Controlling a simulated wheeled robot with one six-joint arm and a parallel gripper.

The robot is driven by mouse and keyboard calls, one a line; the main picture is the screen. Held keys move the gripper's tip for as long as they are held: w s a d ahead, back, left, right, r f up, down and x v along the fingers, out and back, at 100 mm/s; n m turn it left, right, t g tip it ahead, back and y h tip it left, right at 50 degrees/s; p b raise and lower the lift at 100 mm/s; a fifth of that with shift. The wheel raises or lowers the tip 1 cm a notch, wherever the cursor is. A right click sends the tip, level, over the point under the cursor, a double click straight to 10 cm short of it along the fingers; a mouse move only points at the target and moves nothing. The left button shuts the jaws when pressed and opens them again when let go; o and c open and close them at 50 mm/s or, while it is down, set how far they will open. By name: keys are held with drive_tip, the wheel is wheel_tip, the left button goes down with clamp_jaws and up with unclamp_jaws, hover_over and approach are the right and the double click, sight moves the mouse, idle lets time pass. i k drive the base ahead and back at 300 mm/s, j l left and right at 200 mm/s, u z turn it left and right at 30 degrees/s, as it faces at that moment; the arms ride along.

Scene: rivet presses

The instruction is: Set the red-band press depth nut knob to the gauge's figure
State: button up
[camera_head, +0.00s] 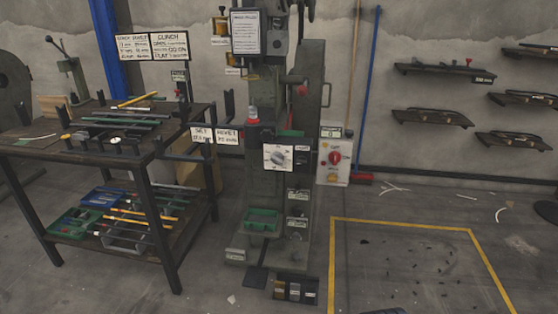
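A tall grey-green press (262,95) stands in the middle of the view against the wall. The knob's pointer and the plate's marks are too small to read. I cannot pick out the gauge or read a figure for certain.
A white control box with a red knob (335,159) is right of the dial. A dark workbench (60,153) with tools and trays stands left. A green bin (262,221) and a pedal (256,277) are low on the press. Yellow-lined floor (410,265) lies open at right.

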sight(278, 158)
drive_tip(key=i+j+z, duration=0.1)
drive_tip(key=j, duration=0.4)
drive_tip(key=i+j+z, duration=0.15)
drive_tip(key=j, duration=0.3)
drive_tip(key=j+z, duration=0.1)
drive_tip(key=j, duration=0.4)
drive_tip(key=i, duration=0.05)
